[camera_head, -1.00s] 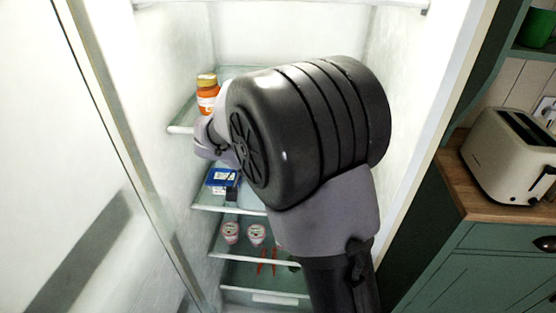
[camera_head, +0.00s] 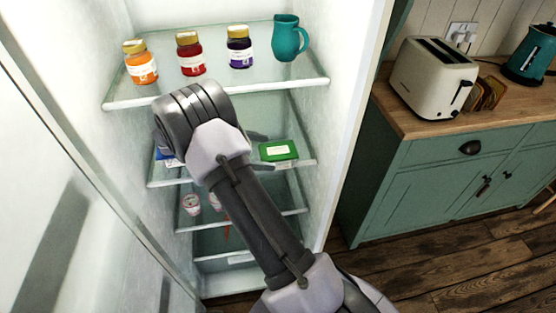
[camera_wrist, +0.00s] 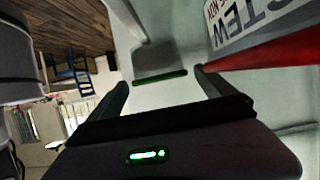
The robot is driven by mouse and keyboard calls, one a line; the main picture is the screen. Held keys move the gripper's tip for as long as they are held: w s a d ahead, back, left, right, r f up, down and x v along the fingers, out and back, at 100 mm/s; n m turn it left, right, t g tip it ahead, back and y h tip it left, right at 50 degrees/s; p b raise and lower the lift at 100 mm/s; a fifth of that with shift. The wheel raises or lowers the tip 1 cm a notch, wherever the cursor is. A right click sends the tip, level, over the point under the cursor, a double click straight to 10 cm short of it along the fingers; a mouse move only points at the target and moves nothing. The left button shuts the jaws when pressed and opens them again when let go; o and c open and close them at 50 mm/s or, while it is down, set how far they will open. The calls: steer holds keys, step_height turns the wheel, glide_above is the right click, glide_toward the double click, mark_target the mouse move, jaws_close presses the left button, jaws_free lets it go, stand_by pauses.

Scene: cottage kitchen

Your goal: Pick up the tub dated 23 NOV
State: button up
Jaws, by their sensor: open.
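My gripper (camera_head: 262,153) is at the middle fridge shelf, pointing right; the wrist view shows its two fingers (camera_wrist: 161,80) apart with nothing held. A green tub (camera_head: 279,150) with a pale label lies on that shelf just beyond the fingertips. A narrow green edge (camera_wrist: 160,77), perhaps this tub, shows between the fingers. Beside the right finger is a red tub (camera_wrist: 275,47) with a white label reading "STEW" and "NOV"; its day number is not readable. My arm hides the shelf's middle in the head view. A blue tub (camera_head: 164,154) is partly hidden at left. No full date is legible.
The glass shelf above (camera_head: 215,88) holds several things: orange (camera_head: 141,63), red (camera_head: 190,54) and purple (camera_head: 240,47) jars and a teal jug (camera_head: 286,38). Small pots (camera_head: 191,203) stand below. The fridge's right wall (camera_head: 338,110) is close. A toaster (camera_head: 432,76) stands on the counter outside.

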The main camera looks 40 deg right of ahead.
mark_target(283, 154)
steer(key=b+x, duration=0.2)
steer(key=x, duration=0.5)
steer(key=shift+w+b, duration=0.1)
steer(key=shift+b, duration=0.25)
steer(key=c, duration=1.8)
